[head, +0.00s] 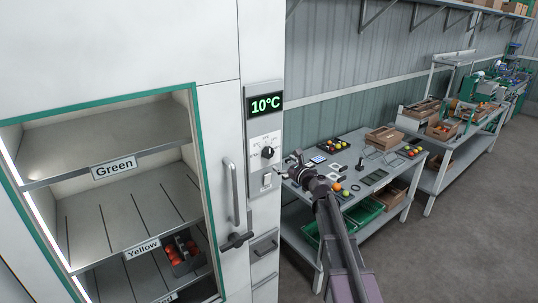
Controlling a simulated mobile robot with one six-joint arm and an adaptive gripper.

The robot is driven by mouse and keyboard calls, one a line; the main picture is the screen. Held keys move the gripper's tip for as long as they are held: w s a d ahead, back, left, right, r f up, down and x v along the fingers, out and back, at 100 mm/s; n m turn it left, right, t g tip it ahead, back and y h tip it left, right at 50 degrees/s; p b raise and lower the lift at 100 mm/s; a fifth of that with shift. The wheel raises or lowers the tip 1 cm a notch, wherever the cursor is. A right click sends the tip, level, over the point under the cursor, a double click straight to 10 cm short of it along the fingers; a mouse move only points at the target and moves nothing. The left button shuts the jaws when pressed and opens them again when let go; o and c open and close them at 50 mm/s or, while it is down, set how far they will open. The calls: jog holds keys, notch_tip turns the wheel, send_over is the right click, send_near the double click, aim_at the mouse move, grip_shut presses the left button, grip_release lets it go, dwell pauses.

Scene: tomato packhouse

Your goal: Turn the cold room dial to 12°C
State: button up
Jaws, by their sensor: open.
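The cold room dial (268,153) is a round black knob on a light panel (275,183) on the cold room's front. Small markings around it are too small to read. The display (265,105) above it reads 10°C in green. My gripper (284,167) is open, just right of the dial and slightly lower in the picture. It appears apart from the dial and holds nothing that I can see. My arm reaches up to it from the lower right.
A vertical door handle (232,192) and a black latch (236,240) are left of the panel. Open shelves labelled Green (114,167) and Yellow (142,249) are further left. A grey worktable (395,178) with tomatoes, trays and crates stands behind my arm.

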aim_at(270, 154)
jog(key=x, duration=0.9)
jog(key=shift+c, duration=0.2)
jog(key=c, duration=1.1)
